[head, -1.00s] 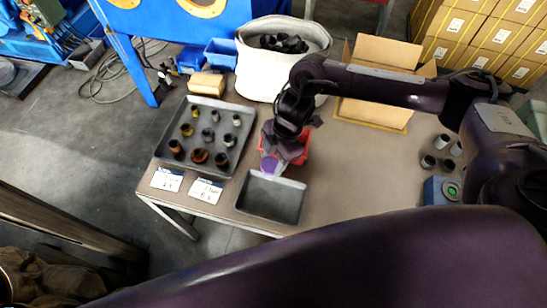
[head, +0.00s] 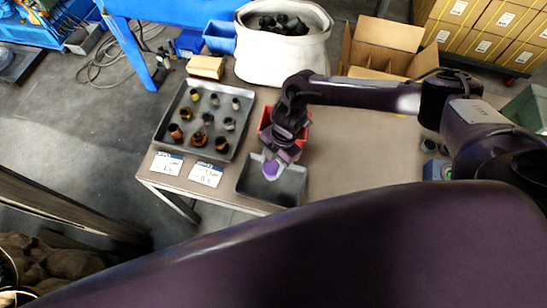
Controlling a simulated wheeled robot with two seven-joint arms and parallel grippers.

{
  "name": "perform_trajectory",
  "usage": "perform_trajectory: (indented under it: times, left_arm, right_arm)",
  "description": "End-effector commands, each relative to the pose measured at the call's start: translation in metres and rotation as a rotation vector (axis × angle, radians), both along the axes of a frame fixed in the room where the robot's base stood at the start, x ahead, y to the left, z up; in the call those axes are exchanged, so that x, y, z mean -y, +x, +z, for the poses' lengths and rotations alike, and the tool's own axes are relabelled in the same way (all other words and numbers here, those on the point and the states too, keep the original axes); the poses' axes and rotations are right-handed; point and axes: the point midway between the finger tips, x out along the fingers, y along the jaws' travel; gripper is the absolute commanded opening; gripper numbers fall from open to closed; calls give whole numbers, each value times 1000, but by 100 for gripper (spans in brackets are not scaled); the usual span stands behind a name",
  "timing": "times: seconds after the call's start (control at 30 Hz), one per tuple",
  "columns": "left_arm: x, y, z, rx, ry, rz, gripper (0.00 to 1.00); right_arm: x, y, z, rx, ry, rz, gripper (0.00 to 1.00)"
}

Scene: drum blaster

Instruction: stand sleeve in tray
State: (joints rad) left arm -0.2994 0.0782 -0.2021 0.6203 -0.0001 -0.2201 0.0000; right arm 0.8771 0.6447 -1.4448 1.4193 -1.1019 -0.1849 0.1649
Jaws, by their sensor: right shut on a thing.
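My right gripper (head: 271,168) points down over the upper part of the small grey tray (head: 262,197), with its purple fingertips inside the tray's outline. It is shut on a sleeve, which the fingers and wrist hide almost completely. The visible floor of the small tray looks empty. Several short sleeves, dark, grey and rusty brown, stand upright in rows in the larger grey tray (head: 163,140) to the left; one rusty sleeve (head: 198,140) is near its front. My left gripper is out of view.
A red bin (head: 265,119) sits behind my right gripper, partly hidden. Two white labels (head: 206,174) lie by the table's front edge. A white tub (head: 283,55) and an open cardboard box (head: 380,48) stand behind.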

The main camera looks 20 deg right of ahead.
Motion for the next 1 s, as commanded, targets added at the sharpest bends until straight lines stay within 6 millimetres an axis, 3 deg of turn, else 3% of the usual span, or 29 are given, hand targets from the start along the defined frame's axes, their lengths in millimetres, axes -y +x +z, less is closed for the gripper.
perform_trajectory:
  times: [0.03,0.4,1.0]
  left_arm:
    - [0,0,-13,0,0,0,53]
    - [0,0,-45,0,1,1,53]
    - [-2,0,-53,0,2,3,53]
  right_arm:
    - [0,1,-13,2,1,0,20]
    - [0,1,-52,2,1,-1,20]
    - [0,1,-62,3,1,-1,20]
